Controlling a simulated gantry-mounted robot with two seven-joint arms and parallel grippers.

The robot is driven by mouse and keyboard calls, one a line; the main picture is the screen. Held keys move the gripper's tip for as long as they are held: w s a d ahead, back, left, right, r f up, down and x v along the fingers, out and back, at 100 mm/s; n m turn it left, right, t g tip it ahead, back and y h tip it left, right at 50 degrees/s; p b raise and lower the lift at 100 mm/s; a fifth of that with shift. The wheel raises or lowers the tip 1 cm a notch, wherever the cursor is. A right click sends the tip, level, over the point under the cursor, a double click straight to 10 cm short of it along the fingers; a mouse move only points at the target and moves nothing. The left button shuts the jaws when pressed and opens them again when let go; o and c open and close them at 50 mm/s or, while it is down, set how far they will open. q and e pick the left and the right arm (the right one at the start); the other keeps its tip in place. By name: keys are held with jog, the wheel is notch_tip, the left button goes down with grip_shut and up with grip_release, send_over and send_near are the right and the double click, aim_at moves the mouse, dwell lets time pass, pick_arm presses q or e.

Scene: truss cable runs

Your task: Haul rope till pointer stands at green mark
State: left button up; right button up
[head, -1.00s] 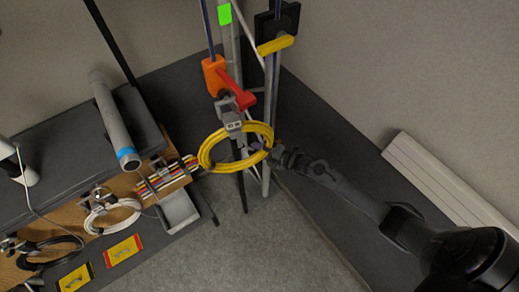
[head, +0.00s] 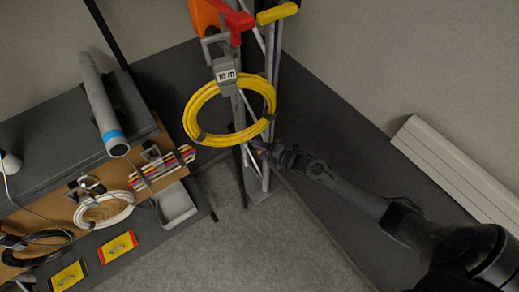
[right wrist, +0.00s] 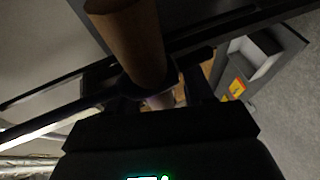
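The coil of yellow cable (head: 230,140) hangs in the head view on a grey hook block marked "10 m" (head: 226,76), in front of the mast. Above it are an orange body (head: 204,16) and a red pointer (head: 239,22), near the top picture edge. The green mark is out of view now. My right gripper (head: 260,146) is at the right of the coil, shut on the rope, whose purplish bit (head: 257,144) shows at the fingertips. In the right wrist view a brown cylinder (right wrist: 138,45), apparently the rope close up, runs to the fingers (right wrist: 160,98). My left gripper is not in view.
A yellow bar (head: 277,13) sits on the mast at the top. At left a bench and board carry a white cable coil (head: 103,210), a black coil (head: 38,247), a grey tube (head: 100,100) and a grey bin (head: 176,204). Floor at the lower middle is clear.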

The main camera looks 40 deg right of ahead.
jog(key=p+v, duration=0.1)
jog(key=v, duration=0.9)
jog(key=shift+s, duration=0.35)
jog(key=shift+d, duration=0.1)
